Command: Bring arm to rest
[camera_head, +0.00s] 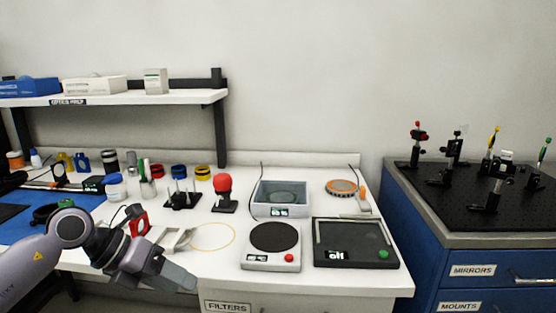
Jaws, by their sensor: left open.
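My left arm comes in from the lower left. My left gripper (182,279) is open at the front edge of the white bench (220,266), its fingers pointing right and down. It seems to hold nothing, though the gap between the fingers is hard to see. A thin yellowish ring (234,240) lies on the bench to its upper right, apart from it. A pale grey angular piece (174,238) shows just above the gripper; I cannot tell whether they touch. My right gripper is out of view.
Right of the gripper stand a round-plated device (285,262), a dark framed panel (356,255) and a grey box with a dish (264,194). A red-topped post (222,191) and several jars stand behind. A blue cabinet (420,240) with a breadboard (440,187) is at right.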

